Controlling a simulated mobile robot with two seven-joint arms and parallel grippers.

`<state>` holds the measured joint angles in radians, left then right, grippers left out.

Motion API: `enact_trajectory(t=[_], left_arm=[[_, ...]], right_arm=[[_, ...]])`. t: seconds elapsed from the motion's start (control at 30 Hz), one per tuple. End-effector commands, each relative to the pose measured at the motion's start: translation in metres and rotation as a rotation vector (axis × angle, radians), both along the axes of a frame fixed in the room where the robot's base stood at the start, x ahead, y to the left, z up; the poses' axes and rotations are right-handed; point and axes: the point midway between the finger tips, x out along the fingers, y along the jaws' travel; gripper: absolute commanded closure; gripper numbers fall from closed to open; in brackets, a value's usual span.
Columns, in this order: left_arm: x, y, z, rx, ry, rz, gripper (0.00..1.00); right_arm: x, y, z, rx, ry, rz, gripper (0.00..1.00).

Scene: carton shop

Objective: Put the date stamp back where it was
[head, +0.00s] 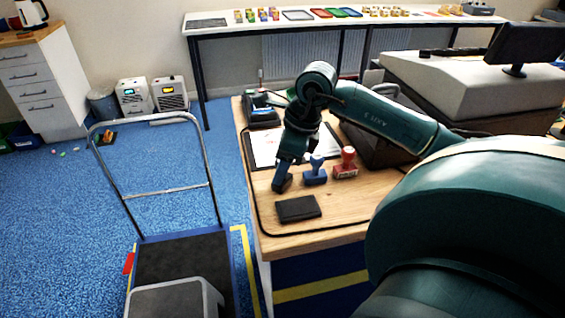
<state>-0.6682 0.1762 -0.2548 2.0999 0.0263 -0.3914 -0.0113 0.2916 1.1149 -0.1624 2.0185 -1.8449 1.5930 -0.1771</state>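My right gripper (284,178) points down over the wooden desk (340,218), just left of the two stamps. Its blue and dark end is low, close to the desk top. I cannot tell whether it is open or shut, or whether it holds anything. A blue stamp (316,172) stands upright on the desk just right of the gripper. A red stamp (346,164) stands upright beside it, further right. Which one is the date stamp is too small to read. A black flat pad (298,208) lies in front of the stamps. My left gripper is not in view.
A clipboard with white paper (265,147) lies behind the gripper, partly hidden by my arm. A dark tray-like thing (375,148) stands behind the red stamp. A trolley (182,262) stands left of the desk. The desk's front strip is clear.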

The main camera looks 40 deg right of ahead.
Motion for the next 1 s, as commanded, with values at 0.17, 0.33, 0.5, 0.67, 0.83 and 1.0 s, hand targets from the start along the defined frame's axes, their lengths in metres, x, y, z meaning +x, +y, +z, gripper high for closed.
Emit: enact_trajectory(t=[0.17,0.33,0.5,0.67,0.83,1.0], left_arm=[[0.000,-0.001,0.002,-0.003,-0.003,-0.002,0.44],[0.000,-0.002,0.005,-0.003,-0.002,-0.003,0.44],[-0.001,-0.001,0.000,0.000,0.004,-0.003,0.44],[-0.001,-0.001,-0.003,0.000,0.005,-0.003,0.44],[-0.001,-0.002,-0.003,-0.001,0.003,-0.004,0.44],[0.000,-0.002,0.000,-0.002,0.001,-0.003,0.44]], right_arm=[[0.000,0.000,0.000,0.000,0.000,0.000,0.50],[0.000,0.000,0.003,0.000,0.000,0.000,0.50],[-0.004,-0.005,0.022,-0.004,-0.003,0.000,0.50],[-0.011,-0.012,0.056,-0.004,-0.006,-0.002,0.50],[-0.020,-0.018,0.090,-0.003,-0.004,-0.001,0.50],[-0.025,-0.022,0.111,-0.001,-0.001,-0.001,0.50]])
